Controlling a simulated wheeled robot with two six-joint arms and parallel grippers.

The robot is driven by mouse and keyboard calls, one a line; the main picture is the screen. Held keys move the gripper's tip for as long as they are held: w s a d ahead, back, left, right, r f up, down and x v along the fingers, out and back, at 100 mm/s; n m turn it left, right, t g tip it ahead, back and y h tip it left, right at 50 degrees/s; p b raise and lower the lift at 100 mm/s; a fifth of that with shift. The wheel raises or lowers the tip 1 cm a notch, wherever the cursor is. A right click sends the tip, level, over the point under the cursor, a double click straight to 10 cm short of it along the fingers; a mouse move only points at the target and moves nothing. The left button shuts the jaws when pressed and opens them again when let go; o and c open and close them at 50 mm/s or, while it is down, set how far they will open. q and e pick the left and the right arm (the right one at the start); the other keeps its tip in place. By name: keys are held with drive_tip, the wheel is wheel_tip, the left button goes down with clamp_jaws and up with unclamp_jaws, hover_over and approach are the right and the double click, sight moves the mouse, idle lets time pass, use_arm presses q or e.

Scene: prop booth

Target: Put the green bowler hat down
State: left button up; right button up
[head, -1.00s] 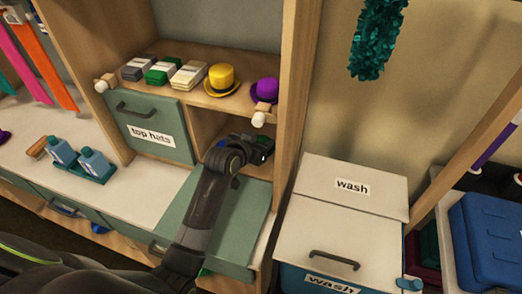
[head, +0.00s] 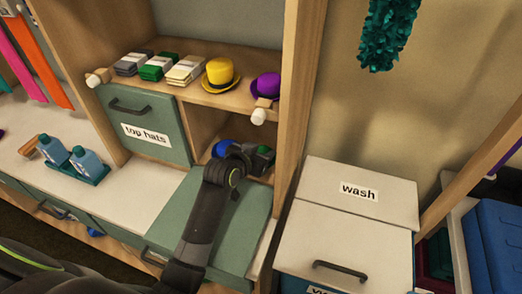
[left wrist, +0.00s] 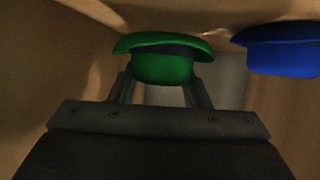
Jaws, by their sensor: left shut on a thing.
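The green bowler hat (left wrist: 163,66) has a dark band and shows in the left wrist view between the fingers of my left gripper (left wrist: 162,88), which is shut on it. In the head view my left gripper (head: 248,157) reaches into the open compartment right of the "top hats" door. Only a small green part of the hat (head: 264,150) shows there. A blue hat (left wrist: 284,52) is beside it in the left wrist view, and its blue edge (head: 222,148) shows left of my wrist in the head view. Whether the green hat touches the compartment floor cannot be told. My right gripper is out of view.
The shelf above holds a yellow hat (head: 220,75), a purple hat (head: 266,87) and banded stacks. The closed "top hats" door (head: 150,125) stands left of the compartment. A green panel (head: 232,232) lies below my arm. A "wash" bin (head: 345,230) stands right.

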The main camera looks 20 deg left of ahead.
use_arm(q)
drive_tip(key=shift+f, duration=0.25)
drive_tip(key=shift+w+f, duration=0.15)
drive_tip(key=shift+f, duration=0.15)
drive_tip(key=o, duration=1)
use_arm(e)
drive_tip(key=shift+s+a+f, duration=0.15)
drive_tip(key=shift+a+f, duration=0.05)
use_arm(q)
drive_tip(key=shift+r, duration=0.85)
drive_tip(key=v, duration=1.2)
drive_tip(key=shift+f, duration=0.25)
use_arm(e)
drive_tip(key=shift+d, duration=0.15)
